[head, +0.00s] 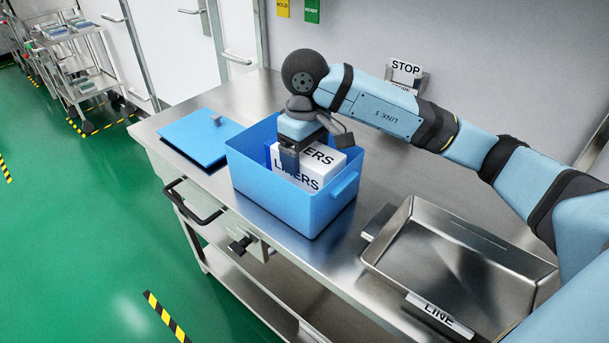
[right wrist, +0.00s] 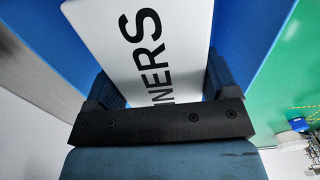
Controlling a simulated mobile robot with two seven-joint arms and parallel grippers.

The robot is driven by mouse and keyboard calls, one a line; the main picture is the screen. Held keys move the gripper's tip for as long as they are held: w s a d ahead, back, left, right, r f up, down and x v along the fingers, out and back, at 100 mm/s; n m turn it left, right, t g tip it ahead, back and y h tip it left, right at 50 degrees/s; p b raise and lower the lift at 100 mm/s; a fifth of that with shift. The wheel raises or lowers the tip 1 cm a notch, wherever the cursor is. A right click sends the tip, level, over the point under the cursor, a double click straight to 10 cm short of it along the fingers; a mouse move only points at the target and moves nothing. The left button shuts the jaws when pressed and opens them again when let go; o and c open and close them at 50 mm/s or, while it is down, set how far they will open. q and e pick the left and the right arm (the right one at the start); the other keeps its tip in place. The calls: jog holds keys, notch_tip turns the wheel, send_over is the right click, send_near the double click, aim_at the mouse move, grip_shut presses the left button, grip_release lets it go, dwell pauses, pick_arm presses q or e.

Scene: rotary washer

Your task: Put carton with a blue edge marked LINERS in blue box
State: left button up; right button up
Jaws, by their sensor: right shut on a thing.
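The white carton marked LINERS (head: 308,172) is inside the open blue box (head: 290,202) on the steel table, its top part showing above the near rim. A strip of its blue edge shows at its left side. My right gripper (head: 290,158) reaches down over the box and is shut on the carton. In the right wrist view the carton (right wrist: 150,55) stands between the two black fingers, with blue box walls on both sides. The carton's bottom is hidden, so I cannot tell whether it touches the box floor. My left gripper does not show.
A blue lid (head: 200,138) with a grey knob lies on the table left of the box. A metal tray labelled LINE (head: 460,262) is at the right, under my arm. A STOP sign (head: 405,70) is on the wall. A cart (head: 85,75) stands far left.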

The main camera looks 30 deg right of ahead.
jog(key=shift+f, duration=2.7)
jog(key=shift+f+b, duration=0.2)
jog(key=shift+b, duration=0.25)
jog(key=o, duration=1)
jog(key=shift+r+p, duration=0.4)
notch_tip(320, 180, up, 12)
jog(key=shift+f, duration=0.15)
jog(key=shift+p, duration=0.3)
